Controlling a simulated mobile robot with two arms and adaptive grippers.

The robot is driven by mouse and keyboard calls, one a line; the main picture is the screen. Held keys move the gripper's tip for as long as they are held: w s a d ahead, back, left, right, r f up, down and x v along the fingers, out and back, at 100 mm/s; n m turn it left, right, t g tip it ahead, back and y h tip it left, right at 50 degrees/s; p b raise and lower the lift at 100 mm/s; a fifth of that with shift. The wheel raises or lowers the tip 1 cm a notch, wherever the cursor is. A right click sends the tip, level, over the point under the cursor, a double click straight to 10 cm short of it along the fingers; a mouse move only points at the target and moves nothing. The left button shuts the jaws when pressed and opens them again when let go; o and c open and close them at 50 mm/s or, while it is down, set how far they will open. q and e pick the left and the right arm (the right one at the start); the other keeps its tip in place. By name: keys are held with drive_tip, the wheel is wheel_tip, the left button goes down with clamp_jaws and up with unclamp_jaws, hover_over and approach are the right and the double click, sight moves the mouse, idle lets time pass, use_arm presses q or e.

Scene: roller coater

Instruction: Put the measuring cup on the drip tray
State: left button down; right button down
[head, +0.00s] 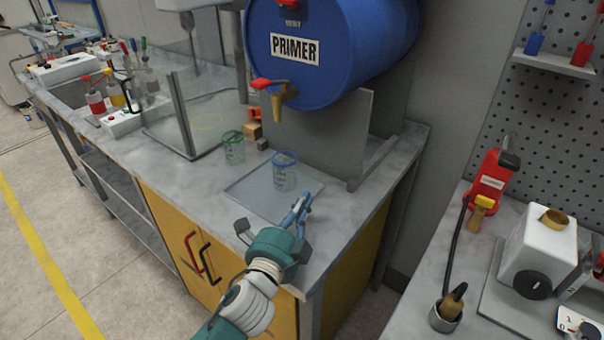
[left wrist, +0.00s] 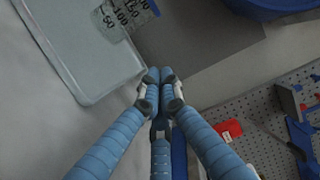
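A clear measuring cup with a blue rim (head: 285,172) stands upright on the drip tray (head: 247,196), under the primer drum's tap. Its scale marks show at the top of the left wrist view (left wrist: 126,14), where the drip tray (left wrist: 84,75) is also seen. A second clear cup with a green rim (head: 233,149) stands on the counter just beyond the tray's back left edge. My left gripper (head: 303,203) is in front of and to the right of the blue-rimmed cup, apart from it. Its fingertips meet with nothing between them in the left wrist view (left wrist: 160,76). My right gripper is out of view.
The blue primer drum (head: 330,45) overhangs the tray, with its brass tap (head: 278,100) low. A grey upright panel (head: 340,135) stands behind the cup. A clear-walled enclosure (head: 190,110) stands at left. The counter's front right corner has free room.

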sight(293, 174)
use_arm(q)
drive_tip(key=x, duration=1.1)
drive_tip(key=a+p, duration=0.1)
drive_tip(key=a, duration=0.2)
drive_tip(key=shift+s+a+p, duration=0.2)
drive_tip(key=shift+a+p, duration=0.15)
drive_tip(key=shift+a, duration=0.35)
drive_tip(key=shift+f, duration=0.1)
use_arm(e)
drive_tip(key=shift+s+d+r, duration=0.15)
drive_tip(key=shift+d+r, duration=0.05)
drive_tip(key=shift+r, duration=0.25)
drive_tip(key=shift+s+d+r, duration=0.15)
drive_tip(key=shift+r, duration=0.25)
use_arm(q)
drive_tip(key=shift+d, duration=0.1)
drive_tip(key=shift+a+p, duration=0.45)
drive_tip(key=shift+a, duration=0.8)
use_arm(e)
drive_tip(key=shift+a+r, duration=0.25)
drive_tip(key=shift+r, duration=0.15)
